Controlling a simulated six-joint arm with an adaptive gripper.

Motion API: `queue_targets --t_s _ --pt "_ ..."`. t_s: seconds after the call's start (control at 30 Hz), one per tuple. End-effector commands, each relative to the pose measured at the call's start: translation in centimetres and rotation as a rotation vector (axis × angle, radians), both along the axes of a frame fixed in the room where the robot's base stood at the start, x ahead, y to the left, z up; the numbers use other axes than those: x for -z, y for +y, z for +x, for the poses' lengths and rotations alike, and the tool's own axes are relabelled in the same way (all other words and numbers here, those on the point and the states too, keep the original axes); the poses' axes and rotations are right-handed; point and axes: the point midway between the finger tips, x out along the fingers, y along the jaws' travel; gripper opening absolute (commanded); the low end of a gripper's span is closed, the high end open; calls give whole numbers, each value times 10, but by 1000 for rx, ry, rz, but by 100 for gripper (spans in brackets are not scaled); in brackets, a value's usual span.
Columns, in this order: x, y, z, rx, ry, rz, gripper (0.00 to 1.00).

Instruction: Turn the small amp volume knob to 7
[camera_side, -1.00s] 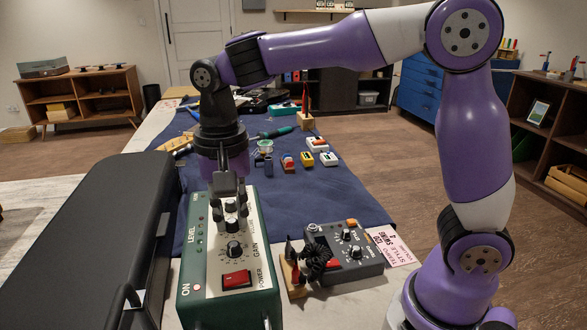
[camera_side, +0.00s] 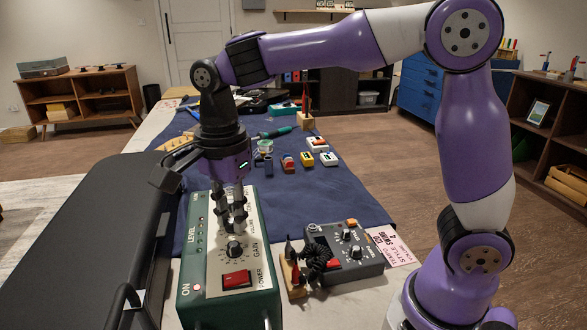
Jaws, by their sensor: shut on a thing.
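The small amp is a green box (camera_side: 190,310) with a pale top panel, at the lower left of the side view. Its panel carries a black gain knob (camera_side: 234,250), a red power switch (camera_side: 236,280) and a row of level lights (camera_side: 200,225). My gripper (camera_side: 234,222) points down over the panel, beyond the gain knob, beside the volume lettering. Its fingers are shut on the volume knob, which they hide almost wholly. The knob's pointer and the number it stands at cannot be read.
A black case (camera_side: 95,235) stands close on the amp's left. A dark grey pedal box (camera_side: 350,265) with knobs and a small wooden stand (camera_side: 292,275) with a coiled black cable are close on its right. Several small coloured blocks (camera_side: 306,158) lie on the blue cloth (camera_side: 345,195) behind.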

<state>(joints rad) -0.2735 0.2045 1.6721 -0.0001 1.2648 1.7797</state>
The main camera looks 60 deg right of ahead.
Motion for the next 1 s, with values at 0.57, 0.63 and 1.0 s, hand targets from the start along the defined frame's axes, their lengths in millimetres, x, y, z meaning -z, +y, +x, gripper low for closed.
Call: queue_targets --t_s 0.57,0.63,1.0 --pt "1 0 0 66 1 0 0" --pt "1 0 0 66 1 0 0" --pt "0 0 0 65 0 0 52"
